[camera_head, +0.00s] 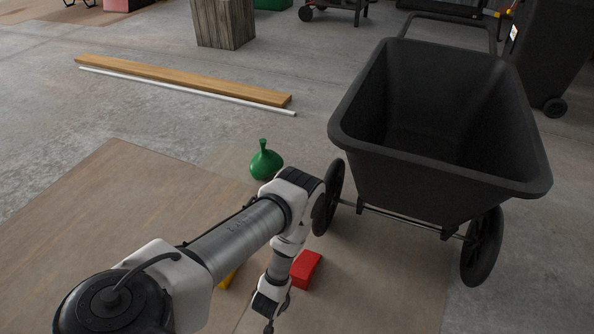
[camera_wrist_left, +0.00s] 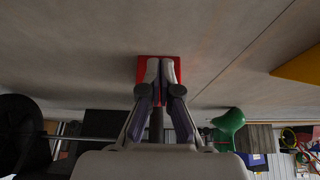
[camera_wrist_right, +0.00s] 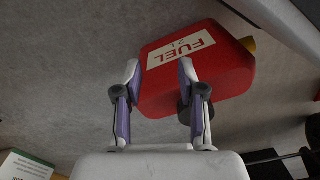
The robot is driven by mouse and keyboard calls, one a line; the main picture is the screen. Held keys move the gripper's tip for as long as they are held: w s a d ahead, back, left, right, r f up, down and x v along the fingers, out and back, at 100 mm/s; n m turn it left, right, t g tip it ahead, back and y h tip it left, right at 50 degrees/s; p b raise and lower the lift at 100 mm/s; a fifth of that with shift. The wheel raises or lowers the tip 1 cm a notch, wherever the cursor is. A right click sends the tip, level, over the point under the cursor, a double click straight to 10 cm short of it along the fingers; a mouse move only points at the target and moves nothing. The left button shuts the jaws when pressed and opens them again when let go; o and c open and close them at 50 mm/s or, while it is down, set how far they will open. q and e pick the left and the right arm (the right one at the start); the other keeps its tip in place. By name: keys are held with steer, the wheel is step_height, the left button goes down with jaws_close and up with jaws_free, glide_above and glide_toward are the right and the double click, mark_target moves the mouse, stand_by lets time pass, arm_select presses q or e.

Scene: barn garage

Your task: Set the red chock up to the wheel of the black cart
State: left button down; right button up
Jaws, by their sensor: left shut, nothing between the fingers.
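The red chock (camera_head: 306,268) lies on the floor just right of my left wrist in the head view. The black cart (camera_head: 440,185) stands to the right, its left wheel (camera_head: 328,198) behind the chock, with a floor gap between them. In the left wrist view my left gripper (camera_wrist_left: 161,64) is shut and empty, its fingertips in front of the red chock (camera_wrist_left: 143,67) and hiding its middle. I cannot tell whether they touch it. My right gripper (camera_wrist_right: 160,64) is open, seen only in its wrist view, with a red fuel can (camera_wrist_right: 225,65) beyond its fingers.
A green vase-like object (camera_head: 265,163) stands on the floor behind my left arm. A yellow object (camera_head: 228,281) is partly hidden by that arm. A wooden plank (camera_head: 180,80) and a white pipe (camera_head: 190,92) lie farther back. Open floor lies between them and the mat.

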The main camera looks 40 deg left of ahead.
mark_target(305, 263)
arm_select(q)
steer(key=shift+w+a+f, duration=0.1)
steer(key=shift+w+f, duration=0.05)
steer(key=shift+f, duration=0.25)
steer(key=shift+w+b, duration=0.2)
steer(key=shift+b, duration=0.1)
steer(key=shift+w+a+b, duration=0.25)
steer(key=shift+w, duration=0.55)
steer(key=shift+w+a+b, duration=0.2)
steer(key=shift+w+a, duration=0.1)
steer(key=shift+w, duration=0.5)
steer(key=shift+w+a+b, duration=0.25)
steer(key=shift+w, duration=0.55)
steer(key=shift+w+a+b, duration=0.35)
steer(key=shift+w+b, duration=0.15)
steer(key=shift+w, duration=0.7)
steer(key=shift+w+a+b, duration=0.4)
steer(key=shift+w+b, duration=0.1)
steer(key=shift+w, duration=0.7)
steer(key=shift+w+a+b, duration=0.35)
steer(key=shift+w+b, duration=0.15)
steer(key=shift+w, duration=0.7)
steer(key=shift+w, duration=0.1)
